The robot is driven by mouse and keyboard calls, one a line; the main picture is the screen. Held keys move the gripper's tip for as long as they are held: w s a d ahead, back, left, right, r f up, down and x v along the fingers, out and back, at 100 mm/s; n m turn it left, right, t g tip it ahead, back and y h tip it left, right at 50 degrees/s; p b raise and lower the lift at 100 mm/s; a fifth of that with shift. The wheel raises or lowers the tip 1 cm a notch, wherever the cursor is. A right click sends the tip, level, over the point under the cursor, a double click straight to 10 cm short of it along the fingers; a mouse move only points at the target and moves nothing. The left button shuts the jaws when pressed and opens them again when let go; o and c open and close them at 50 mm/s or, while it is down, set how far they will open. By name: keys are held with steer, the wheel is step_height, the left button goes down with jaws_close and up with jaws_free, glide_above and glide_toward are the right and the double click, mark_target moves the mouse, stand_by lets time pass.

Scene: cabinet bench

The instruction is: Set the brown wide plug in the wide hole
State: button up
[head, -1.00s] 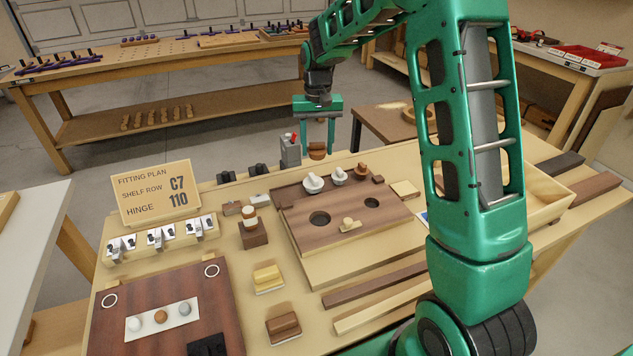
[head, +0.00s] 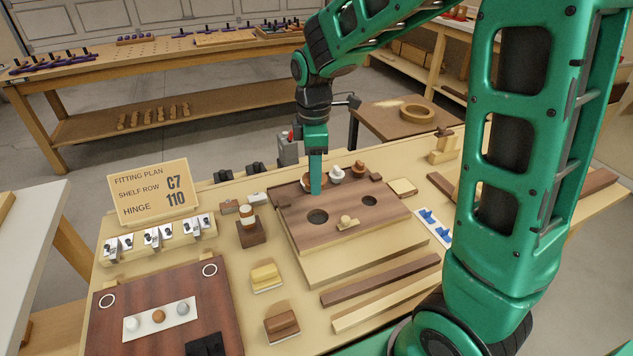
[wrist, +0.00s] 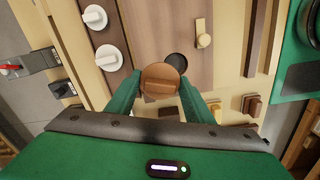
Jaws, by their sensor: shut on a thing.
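My gripper (wrist: 160,92) is shut on the brown wide plug (wrist: 160,80), whose round top with a raised bar shows between the fingers in the wrist view. In the head view my gripper (head: 316,190) points down over the far left part of the dark wooden board (head: 350,235), and its finger hides most of the plug. The wide hole (head: 318,217) is empty, a little nearer the camera than the fingertip. In the wrist view a dark hole (wrist: 178,61) shows just beyond the plug, partly covered by it. The plug's underside is hidden.
A smaller hole (head: 369,201) lies to the right on the board, with a pale wooden latch (head: 347,223) in front. A white plug (head: 337,174) and a brown plug (head: 358,169) stand along the back edge. A peg block (head: 250,232) stands left of the board.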

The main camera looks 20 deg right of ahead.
steer(key=shift+s+a+f+n, duration=0.1)
steer(key=shift+s+f+n, duration=0.5)
steer(key=shift+f, duration=0.5)
steer(key=shift+s+a+f+n, duration=0.1)
steer(key=shift+s+f+n, duration=0.45)
steer(key=shift+f, duration=0.5)
steer(key=shift+s+a+f+n, duration=0.1)
steer(key=shift+s+f+n, duration=0.5)
steer(key=shift+f, duration=0.5)
steer(key=shift+f, duration=0.65)
steer(key=o, duration=1.3)
steer(key=shift+r, duration=3.75)
